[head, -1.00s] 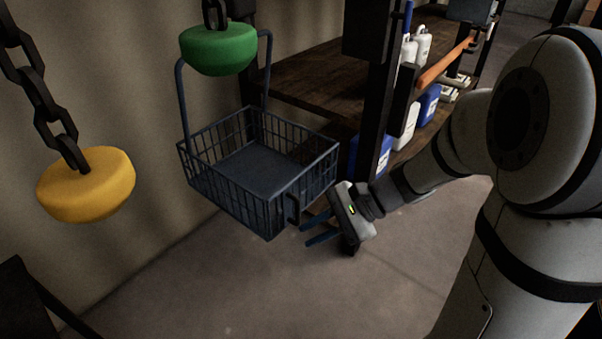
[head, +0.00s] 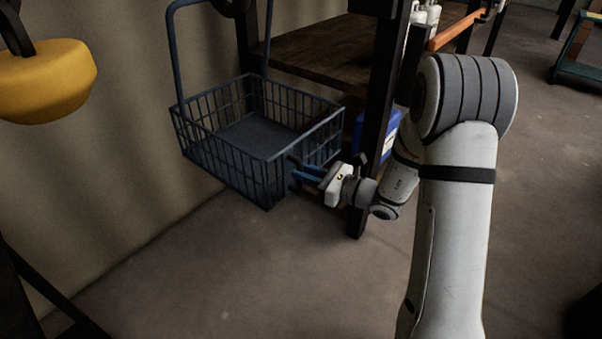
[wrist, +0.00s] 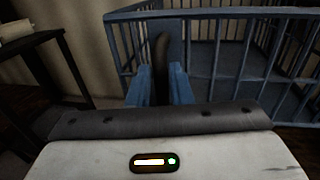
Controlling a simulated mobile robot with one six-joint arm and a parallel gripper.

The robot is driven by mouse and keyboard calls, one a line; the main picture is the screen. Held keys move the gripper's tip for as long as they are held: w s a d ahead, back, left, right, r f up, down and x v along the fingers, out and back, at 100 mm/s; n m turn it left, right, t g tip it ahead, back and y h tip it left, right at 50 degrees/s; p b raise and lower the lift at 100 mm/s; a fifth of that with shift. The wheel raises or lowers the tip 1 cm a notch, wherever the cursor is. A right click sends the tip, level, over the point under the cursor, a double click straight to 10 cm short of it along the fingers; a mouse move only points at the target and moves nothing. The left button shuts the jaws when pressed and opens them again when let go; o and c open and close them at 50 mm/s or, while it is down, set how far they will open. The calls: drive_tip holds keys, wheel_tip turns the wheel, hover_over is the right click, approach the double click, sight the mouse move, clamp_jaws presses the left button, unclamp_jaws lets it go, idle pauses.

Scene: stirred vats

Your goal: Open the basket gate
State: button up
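The blue wire basket (head: 228,166) hangs by its tall hoop at the left of the shelf in the head view. Its gate is the barred side facing my gripper; it looks closed, flush with the basket's corner. The dark gate handle (wrist: 162,60) stands upright between my fingers in the wrist view. My gripper (head: 308,175) reaches this side from the right, its two blue fingers level. In the wrist view my gripper (wrist: 160,86) has a finger close against each side of the handle and appears shut on it.
A dark post (head: 377,125) of the wooden shelf (head: 320,55) stands close behind my wrist. A blue container (head: 372,135) sits there. A yellow weight (head: 45,80) hangs at the left. The floor in front is clear.

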drive_tip(key=shift+x, duration=0.9)
drive_tip(key=shift+c, duration=0.5)
clamp_jaws()
drive_tip(key=shift+s+d, duration=0.1)
